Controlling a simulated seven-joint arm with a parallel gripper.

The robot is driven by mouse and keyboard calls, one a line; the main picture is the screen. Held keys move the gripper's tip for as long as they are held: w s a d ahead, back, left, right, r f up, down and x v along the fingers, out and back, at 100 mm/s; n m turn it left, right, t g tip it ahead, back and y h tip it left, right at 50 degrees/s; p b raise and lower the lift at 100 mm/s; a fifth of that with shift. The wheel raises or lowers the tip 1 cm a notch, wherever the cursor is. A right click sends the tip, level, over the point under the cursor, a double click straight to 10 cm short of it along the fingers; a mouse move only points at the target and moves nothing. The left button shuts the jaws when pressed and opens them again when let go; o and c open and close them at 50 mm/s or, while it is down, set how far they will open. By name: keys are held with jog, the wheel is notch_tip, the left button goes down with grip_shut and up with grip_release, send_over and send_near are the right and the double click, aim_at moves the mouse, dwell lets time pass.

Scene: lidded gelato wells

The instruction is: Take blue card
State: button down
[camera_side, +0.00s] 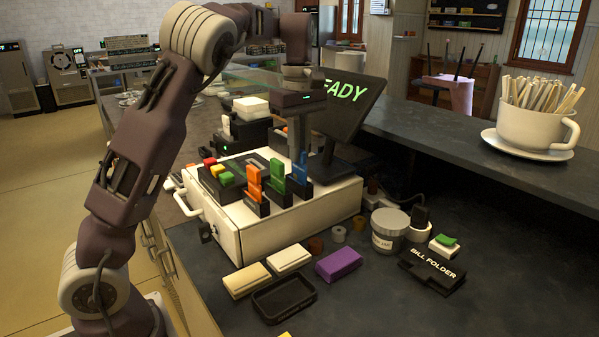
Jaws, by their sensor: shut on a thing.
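The blue card (300,168) stands upright at the right end of a row of cards on top of the white cash drawer box (285,222). Its lower part is in a small black holder. My gripper (298,152) points straight down from above and is shut on the top of the blue card; the fingers partly hide that top edge. A green card (278,177) and an orange card (254,182) stand in black holders to the left, apart from my gripper.
A tilted screen (352,100) stands close behind and right of my gripper. A keypad (219,180) sits left of the cards. A tub (388,232), bill folder (434,268), purple block (338,264) and black tray (284,298) lie on the dark counter. The counter's front right is clear.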

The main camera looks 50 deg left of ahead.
jog(key=shift+r, duration=3.5)
